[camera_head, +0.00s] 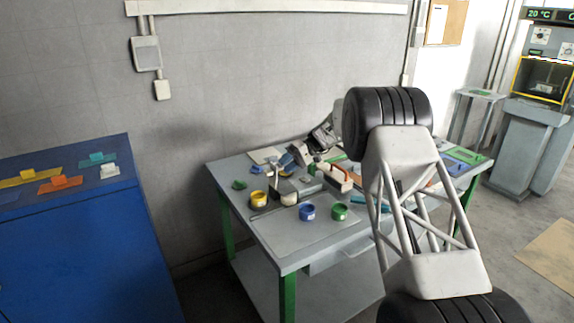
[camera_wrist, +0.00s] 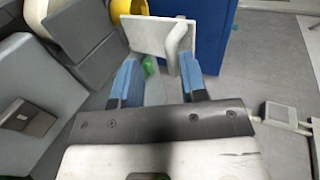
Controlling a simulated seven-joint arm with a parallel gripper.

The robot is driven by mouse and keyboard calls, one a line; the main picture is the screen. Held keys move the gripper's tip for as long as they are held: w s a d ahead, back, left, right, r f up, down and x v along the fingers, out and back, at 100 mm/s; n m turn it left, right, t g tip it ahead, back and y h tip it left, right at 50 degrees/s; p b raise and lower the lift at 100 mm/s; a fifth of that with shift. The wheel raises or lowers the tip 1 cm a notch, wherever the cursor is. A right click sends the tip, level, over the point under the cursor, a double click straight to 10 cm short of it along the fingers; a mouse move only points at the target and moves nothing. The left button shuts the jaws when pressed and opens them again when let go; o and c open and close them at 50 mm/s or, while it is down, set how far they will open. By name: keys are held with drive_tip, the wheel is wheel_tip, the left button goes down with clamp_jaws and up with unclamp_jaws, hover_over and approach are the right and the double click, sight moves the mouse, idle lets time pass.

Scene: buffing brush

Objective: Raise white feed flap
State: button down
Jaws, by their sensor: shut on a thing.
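The white feed flap (camera_wrist: 148,34), a pale flat plate with a thick bent bar at its right side, stands out just beyond my fingertips in the wrist view. My gripper (camera_wrist: 160,78) has two blue fingers, set apart, and is shut on the flap; the exact contact is hard to see. A small green thing (camera_wrist: 150,65) shows between the fingers. In the head view my gripper (camera_head: 287,160) is low over the back left part of the grey table. There the flap is too small and crowded to make out clearly.
A pale block (camera_head: 335,178) lies right of my gripper. A blue cabinet (camera_head: 75,230) is at left. The table's front is mostly clear.

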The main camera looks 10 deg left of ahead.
drive_tip(key=c, duration=0.7)
unclamp_jaws()
drive_tip(key=shift+s+a+f, duration=0.1)
drive_tip(key=shift+s+f, duration=0.05)
drive_tip(key=shift+f, duration=0.45)
drive_tip(key=shift+s+a+f, duration=0.1)
drive_tip(key=shift+f, duration=0.5)
drive_tip(key=shift+d+r, duration=0.1)
drive_tip(key=shift+r, duration=0.05)
drive_tip(key=shift+c, duration=1.3)
drive_tip(key=shift+w+d, duration=0.1)
drive_tip(key=shift+w+d+r, duration=0.15)
drive_tip(key=shift+w+d, duration=0.05)
drive_tip(key=shift+c, duration=0.9)
drive_tip(key=shift+a+r+v, duration=0.1)
drive_tip(key=shift+r+v, duration=0.1)
drive_tip(key=shift+v, duration=1.7)
drive_tip(key=shift+a+r+v, duration=0.1)
drive_tip(key=shift+r+v, duration=0.1)
drive_tip(key=shift+v, duration=1.7)
drive_tip(key=shift+r, duration=0.1)
